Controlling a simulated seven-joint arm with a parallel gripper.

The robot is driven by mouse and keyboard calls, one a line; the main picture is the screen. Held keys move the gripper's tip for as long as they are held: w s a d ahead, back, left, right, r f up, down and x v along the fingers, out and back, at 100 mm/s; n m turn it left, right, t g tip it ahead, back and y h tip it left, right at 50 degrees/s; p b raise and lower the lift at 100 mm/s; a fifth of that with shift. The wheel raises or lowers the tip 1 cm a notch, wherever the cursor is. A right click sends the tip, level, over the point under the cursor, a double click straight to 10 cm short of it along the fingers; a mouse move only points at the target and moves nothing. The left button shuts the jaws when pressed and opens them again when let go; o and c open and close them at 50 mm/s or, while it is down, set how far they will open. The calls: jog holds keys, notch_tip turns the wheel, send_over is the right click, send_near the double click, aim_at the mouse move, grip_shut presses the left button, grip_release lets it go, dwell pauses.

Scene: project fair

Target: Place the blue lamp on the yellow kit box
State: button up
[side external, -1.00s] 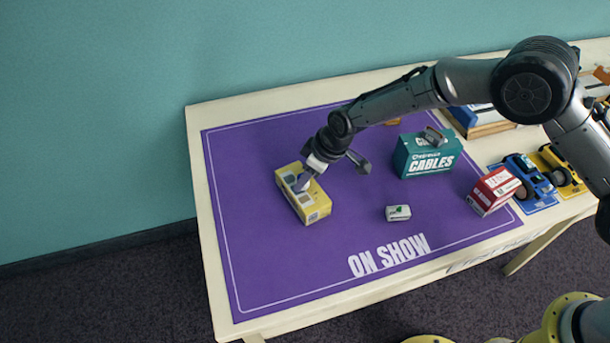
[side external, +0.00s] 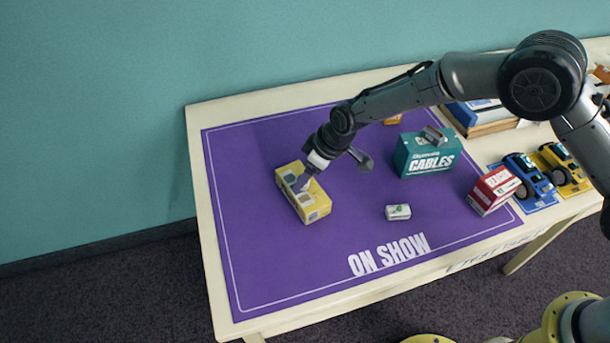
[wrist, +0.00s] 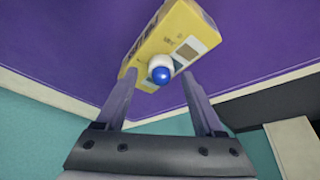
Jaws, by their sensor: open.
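The yellow kit box (side external: 318,207) lies on the left part of the purple mat and also shows in the wrist view (wrist: 160,38). The blue lamp (wrist: 161,74), a blue ball with a white part behind it, shows in the wrist view against the box's upper face. It appears to stand on the box, but the contact is hidden. In the side view I cannot make out the lamp behind my gripper. My gripper (wrist: 158,78) is open, with a finger on each side of the lamp and visible gaps to both. In the side view its tip (side external: 301,184) is over the box.
A green cables box (side external: 425,163) with a grey item on top, a red and white box (side external: 490,195) and a small white box (side external: 398,212) stand to the right. Toy cars (side external: 530,177) are at the right edge. The mat's front left (side external: 270,265) is clear.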

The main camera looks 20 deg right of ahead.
jog(key=v, duration=1.1)
jog(key=shift+w, duration=0.1)
jog(key=s+d+r+m+t+h, duration=0.1)
jog(key=s+d+r+m, duration=0.1)
jog(key=s+d+r, duration=0.5)
jog(key=s+d+r+m, duration=0.2)
jog(key=s+d+r, duration=0.2)
jog(key=d+r, duration=0.55)
jog(key=s+d+m+h, duration=0.1)
jog(key=s+d+m, duration=0.1)
jog(key=s+d, duration=0.5)
jog(key=s+d+f+m+t+h, duration=0.1)
jog(key=s+d+m, duration=0.2)
jog(key=s, duration=1)
jog(key=d, duration=0.3)
jog(key=shift+s+d, duration=0.4)
